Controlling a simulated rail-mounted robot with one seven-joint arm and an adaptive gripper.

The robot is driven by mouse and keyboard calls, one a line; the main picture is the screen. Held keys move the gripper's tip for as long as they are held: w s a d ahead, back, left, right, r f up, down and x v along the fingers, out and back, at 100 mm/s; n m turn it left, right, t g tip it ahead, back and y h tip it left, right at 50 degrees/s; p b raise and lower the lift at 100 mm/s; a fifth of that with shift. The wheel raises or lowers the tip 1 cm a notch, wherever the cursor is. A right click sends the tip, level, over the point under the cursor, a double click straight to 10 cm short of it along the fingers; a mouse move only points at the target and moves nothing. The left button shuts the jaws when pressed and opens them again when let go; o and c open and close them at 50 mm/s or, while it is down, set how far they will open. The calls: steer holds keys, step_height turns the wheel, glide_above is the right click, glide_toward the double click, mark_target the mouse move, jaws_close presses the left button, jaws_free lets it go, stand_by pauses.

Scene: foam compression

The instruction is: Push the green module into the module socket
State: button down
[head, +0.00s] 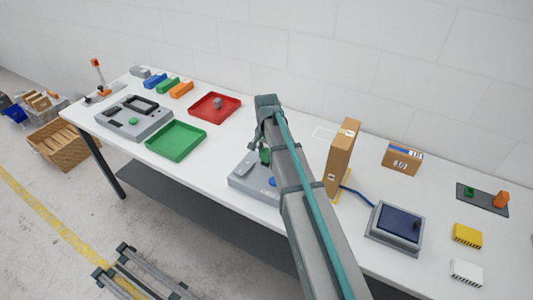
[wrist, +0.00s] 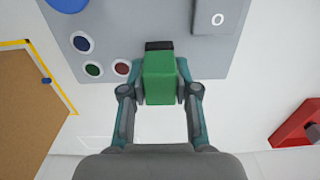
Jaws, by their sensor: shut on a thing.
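My gripper (wrist: 160,85) is shut on the green module (wrist: 160,78), with one finger on each side of it. A dark piece (wrist: 159,46), perhaps the edge of the module socket, shows just beyond the module's far end on the grey panel (wrist: 203,66). The module hides whatever lies beneath it, so I cannot tell whether it is inside the socket or above it. In the head view my arm covers much of the grey unit (head: 240,181). A bit of the green module (head: 265,156) shows beside my gripper.
A tall cardboard box (head: 341,158) stands just right of my arm. A green tray (head: 152,153) and a red tray (head: 232,115) lie to the left. A screen unit (head: 395,225) sits at right.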

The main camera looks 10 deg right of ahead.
mark_target(266, 151)
steer(key=shift+f, duration=0.2)
steer(key=c, duration=0.8)
jaws_free()
steer(key=shift+r, duration=0.1)
steer(key=shift+r+p, duration=1.9)
steer(key=shift+r, duration=1)
